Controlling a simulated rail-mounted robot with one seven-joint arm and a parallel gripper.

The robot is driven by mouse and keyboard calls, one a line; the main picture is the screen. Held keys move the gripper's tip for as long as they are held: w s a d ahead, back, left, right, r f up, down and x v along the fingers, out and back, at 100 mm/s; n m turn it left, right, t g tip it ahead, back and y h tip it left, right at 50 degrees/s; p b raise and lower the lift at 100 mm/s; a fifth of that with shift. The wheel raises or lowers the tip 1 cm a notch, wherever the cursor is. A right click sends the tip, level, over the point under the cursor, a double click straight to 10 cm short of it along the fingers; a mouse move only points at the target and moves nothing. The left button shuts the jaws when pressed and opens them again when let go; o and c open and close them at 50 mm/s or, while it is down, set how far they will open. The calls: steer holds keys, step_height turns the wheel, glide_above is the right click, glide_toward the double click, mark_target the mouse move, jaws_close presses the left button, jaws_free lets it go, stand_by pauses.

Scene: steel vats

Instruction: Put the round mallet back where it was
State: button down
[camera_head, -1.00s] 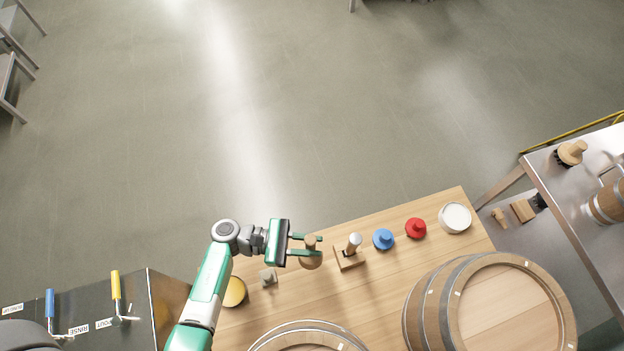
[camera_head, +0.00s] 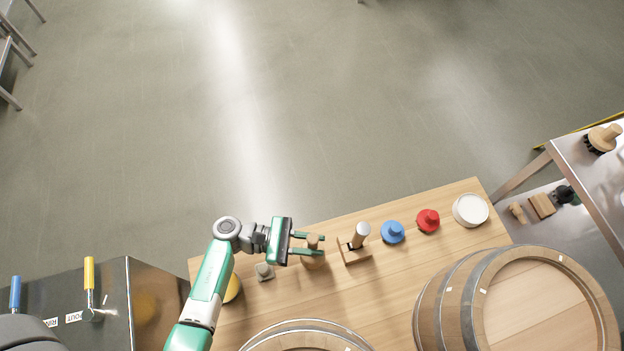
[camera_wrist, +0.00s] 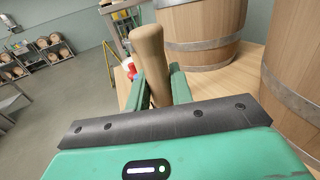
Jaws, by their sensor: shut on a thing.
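The round mallet (camera_head: 313,259) has a pale wooden head and a light wooden handle. It is upright over the wooden table's near-middle part, handle up. My gripper (camera_head: 309,245) is shut on it, one finger on each side of the handle. In the wrist view the handle (camera_wrist: 151,62) rises between my two green fingers, leaning a little left. The mallet's head is hidden there behind the gripper. From above I cannot tell whether the head touches the table top (camera_head: 420,262).
A block-headed mallet (camera_head: 354,252) stands close on the right. Further right are a blue bung (camera_head: 392,232), a red bung (camera_head: 428,221) and a white tub (camera_head: 471,210). A grey piece (camera_head: 264,271) and a yellow round thing (camera_head: 233,288) lie left. Barrels (camera_head: 450,300) fill the front.

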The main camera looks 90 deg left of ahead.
steer(key=shift+f+b, duration=0.35)
steer(key=shift+f, duration=0.6)
steer(key=shift+r+p, duration=0.25)
steer(key=shift+p, duration=0.05)
steer(key=shift+f, duration=0.15)
steer(key=c, duration=1.2)
jaws_free()
steer(key=shift+c, duration=0.2)
steer(key=shift+s+a, duration=0.1)
steer(key=shift+s, duration=0.2)
steer(key=s+a, duration=0.1)
steer(key=s, duration=0.6)
steer(key=shift+p, duration=0.3)
steer(key=shift+w, duration=0.1)
